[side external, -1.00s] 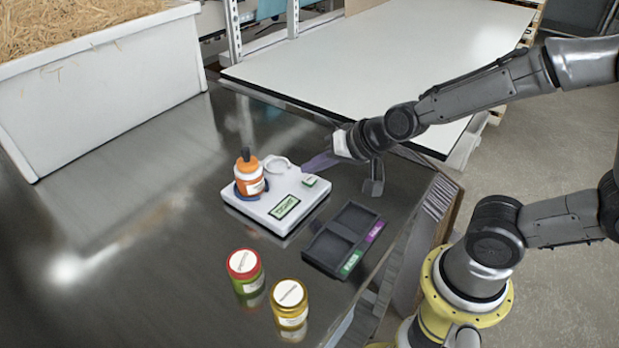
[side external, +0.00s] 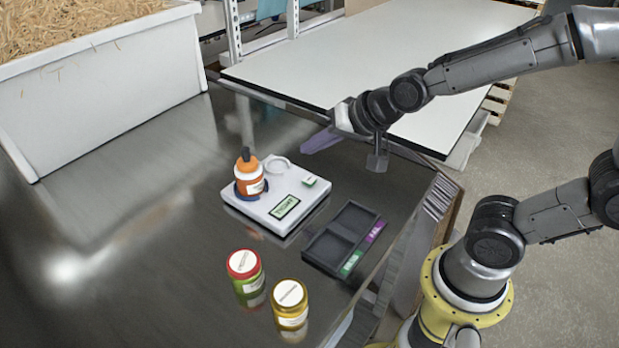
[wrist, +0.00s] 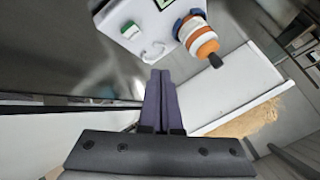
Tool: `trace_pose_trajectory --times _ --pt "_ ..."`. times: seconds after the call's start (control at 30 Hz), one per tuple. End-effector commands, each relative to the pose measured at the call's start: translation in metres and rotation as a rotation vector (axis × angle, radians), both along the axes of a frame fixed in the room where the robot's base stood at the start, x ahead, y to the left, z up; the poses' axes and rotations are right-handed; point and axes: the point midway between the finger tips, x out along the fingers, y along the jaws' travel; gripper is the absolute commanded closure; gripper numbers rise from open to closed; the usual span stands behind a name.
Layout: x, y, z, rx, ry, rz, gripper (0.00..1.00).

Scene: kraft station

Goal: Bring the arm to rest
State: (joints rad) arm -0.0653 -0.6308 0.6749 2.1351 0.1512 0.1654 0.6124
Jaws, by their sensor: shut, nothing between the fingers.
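My gripper (side external: 322,141) is shut and empty, with purple fingers, raised above the dark table beyond the white device. In the wrist view its fingers (wrist: 161,84) lie together. The white device (side external: 276,211) has a green-framed display, a small green-and-white block (side external: 310,181) and an empty ring holder (side external: 276,164). An orange-capped bottle (side external: 249,177) with a dark tip stands upright in the device's blue ring. The bottle also shows in the wrist view (wrist: 197,36), clear of my fingers.
A dark two-compartment tray (side external: 325,250) with green and purple labels looks empty. A red-lidded jar (side external: 245,275) and a yellow-lidded jar (side external: 290,305) stand at the front. A white bin of straw (side external: 110,95) is at the left. A white-topped table (side external: 400,50) stands behind.

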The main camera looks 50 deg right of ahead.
Motion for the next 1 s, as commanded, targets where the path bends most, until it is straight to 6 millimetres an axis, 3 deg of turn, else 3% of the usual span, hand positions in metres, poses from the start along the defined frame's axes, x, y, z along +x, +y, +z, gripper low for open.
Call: trace_pose_trajectory --times 0.4,0.57,0.67,0.77,0.87,1.0 --pt "0.0 -0.001 0.001 0.001 -0.003 -0.002 1.0" --pt "-0.001 -0.006 0.033 0.0 -0.074 -0.013 1.0" --pt "-0.02 -0.01 0.058 -0.04 -0.094 0.017 1.0" --pt "-0.055 -0.014 0.071 -0.136 -0.064 0.097 1.0" --pt "-0.094 -0.019 0.071 -0.254 0.002 0.205 1.0" --pt "-0.144 -0.025 0.056 -0.398 0.131 0.368 1.0"
